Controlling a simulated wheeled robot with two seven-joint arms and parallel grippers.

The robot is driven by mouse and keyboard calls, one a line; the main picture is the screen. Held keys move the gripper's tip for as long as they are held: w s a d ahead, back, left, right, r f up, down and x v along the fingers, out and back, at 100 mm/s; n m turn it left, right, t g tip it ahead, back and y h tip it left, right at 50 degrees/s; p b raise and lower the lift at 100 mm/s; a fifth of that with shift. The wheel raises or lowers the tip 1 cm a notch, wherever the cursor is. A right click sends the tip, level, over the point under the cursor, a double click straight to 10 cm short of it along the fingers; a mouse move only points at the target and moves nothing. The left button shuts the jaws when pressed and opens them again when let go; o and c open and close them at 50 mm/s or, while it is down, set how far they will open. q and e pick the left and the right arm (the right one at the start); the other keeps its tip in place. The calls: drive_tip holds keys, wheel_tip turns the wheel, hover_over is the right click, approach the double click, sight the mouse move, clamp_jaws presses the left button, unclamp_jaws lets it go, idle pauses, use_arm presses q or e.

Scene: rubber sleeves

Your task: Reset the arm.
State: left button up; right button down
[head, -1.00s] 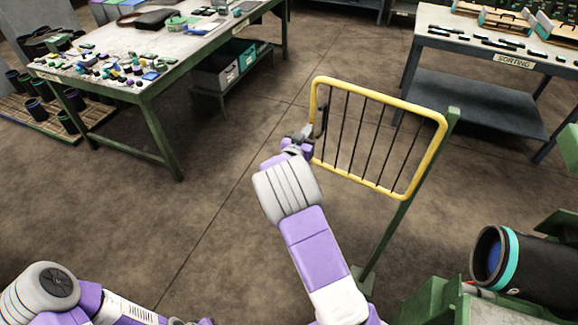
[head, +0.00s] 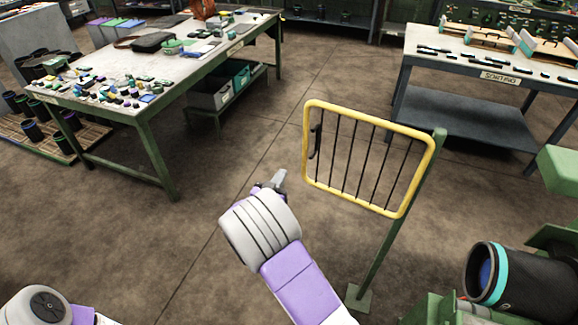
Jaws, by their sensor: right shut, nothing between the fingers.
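My right arm reaches up from the bottom middle in the head view. Its gripper (head: 279,178) is shut and empty, partly hidden behind the thick grey wrist. It is over the floor, just left of the yellow-framed gate (head: 304,150), and looks apart from it. The gate has thin dark bars and a dark handle (head: 316,141) on its left side. It is fixed to a green post (head: 403,190) on its right. My left arm shows only at the bottom left corner; its gripper is out of view.
A green-legged table (head: 150,105) with many small parts stands at the left, with bins (head: 212,97) on its shelf. A sorting table (head: 450,62) stands at the back right. A black cylinder with a teal band (head: 520,280) lies at the lower right. The middle floor is clear.

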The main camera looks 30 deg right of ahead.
drive_tip(key=s+a+f+n+g+y, duration=0.2)
drive_tip(key=s+f+y, duration=0.25)
drive_tip(key=f, duration=0.65)
drive_tip(key=s+a+f+n+g+y, duration=0.25)
drive_tip(key=s+f+y, duration=0.2)
drive_tip(key=f, duration=0.75)
drive_tip(key=s+a+f+n+g+y, duration=0.1)
drive_tip(key=s+a+f+g+y, duration=0.2)
drive_tip(key=s+a, duration=0.3)
drive_tip(key=s+a+f+n+g+y, duration=0.1)
drive_tip(key=s+a+f+g+y, duration=0.3)
drive_tip(key=s, duration=1)
drive_tip(key=a+y, duration=0.1)
drive_tip(key=a, duration=0.1)
drive_tip(key=shift+a+f+n+y, duration=0.15)
drive_tip(key=shift+a+n+y, duration=0.15)
drive_tip(key=shift+n+y, duration=0.1)
